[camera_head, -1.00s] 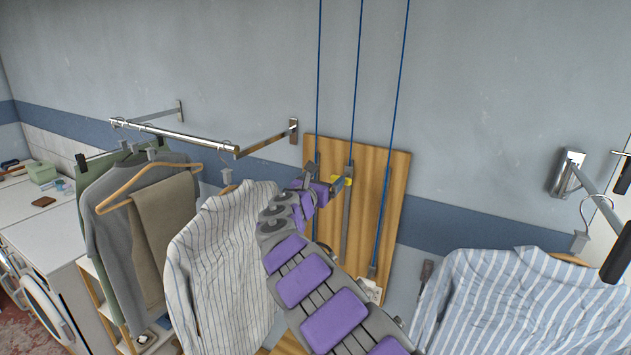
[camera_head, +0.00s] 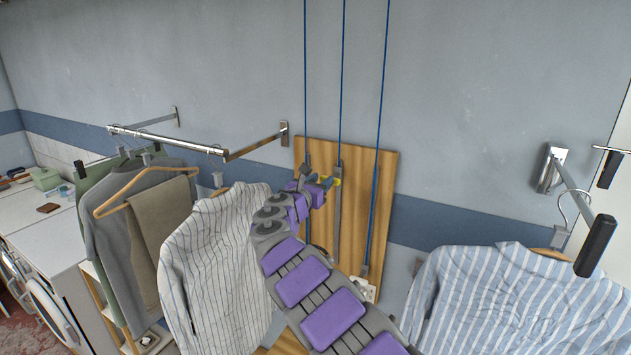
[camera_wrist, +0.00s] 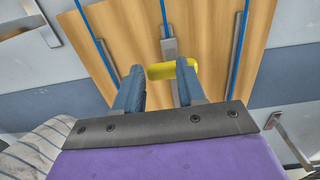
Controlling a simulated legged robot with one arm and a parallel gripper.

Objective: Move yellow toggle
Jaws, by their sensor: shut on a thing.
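The yellow toggle (camera_head: 336,181) is on the middle metal strip (camera_head: 338,205) of the wooden board (camera_head: 362,168) on the wall. In the wrist view the toggle (camera_wrist: 172,69) lies crosswise between the two blue-grey fingers of my gripper (camera_wrist: 160,76). My gripper (camera_head: 327,182) is shut on it, with the fingers pointing at the board. In the head view the gripper partly hides the toggle and the left strip.
Blue cords (camera_head: 342,80) run up the wall from the strips. A striped shirt (camera_head: 215,265) hangs close left of my arm, under a metal rail (camera_head: 170,138). A blue striped shirt (camera_head: 515,300) hangs at right below a black-ended bar (camera_head: 597,245).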

